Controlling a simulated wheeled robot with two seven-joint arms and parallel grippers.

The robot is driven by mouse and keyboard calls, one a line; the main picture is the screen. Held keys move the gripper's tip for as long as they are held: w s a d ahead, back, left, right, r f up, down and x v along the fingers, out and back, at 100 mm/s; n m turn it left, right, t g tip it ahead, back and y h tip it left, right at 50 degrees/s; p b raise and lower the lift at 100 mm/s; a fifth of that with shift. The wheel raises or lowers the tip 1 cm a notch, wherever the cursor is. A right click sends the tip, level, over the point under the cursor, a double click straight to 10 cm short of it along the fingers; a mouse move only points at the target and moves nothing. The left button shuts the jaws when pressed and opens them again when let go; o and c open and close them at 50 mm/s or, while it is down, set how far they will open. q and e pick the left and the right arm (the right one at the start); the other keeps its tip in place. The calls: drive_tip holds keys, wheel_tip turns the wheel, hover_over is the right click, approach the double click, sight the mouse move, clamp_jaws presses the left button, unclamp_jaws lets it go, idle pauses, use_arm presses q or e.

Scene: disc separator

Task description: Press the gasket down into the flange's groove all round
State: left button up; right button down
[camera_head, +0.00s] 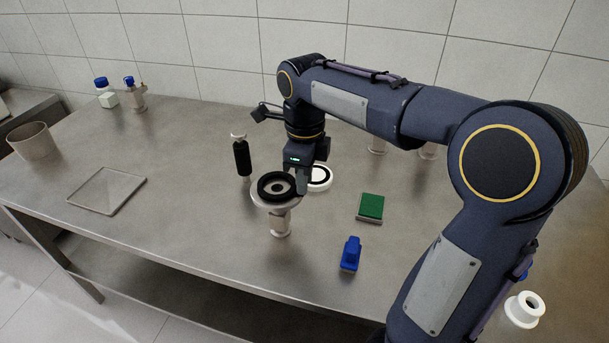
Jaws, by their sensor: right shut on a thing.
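The flange (259,200) is a pale round piece with a wide rim on top of a short upright column. The gasket, a thick black ring (264,190), lies over the flange's top, with a grey centre showing inside it. My right gripper (302,188) points down at the ring's right edge and is shut on it. The fingertips are small and partly merge with the ring, so the exact grip is hard to see. I cannot tell how deep the ring sits in the groove. My left gripper is not in view.
A white disc with a dark ring (322,184) lies just behind my right gripper. A green-topped block (371,206) and a blue item (351,253) lie to the right. A flat tray (106,190) lies left; table between is clear.

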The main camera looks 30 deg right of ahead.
drive_tip(key=c, duration=1.2)
unclamp_jaws()
wheel_tip(320, 180, up, 8)
drive_tip(key=shift+f+p, duration=0.25)
drive_tip(key=shift+p, duration=0.2)
drive_tip(key=shift+r+p, duration=0.5)
drive_tip(key=shift+r, duration=0.15)
wheel_tip(320, 180, up, 3)
drive_tip(key=p, duration=0.3)
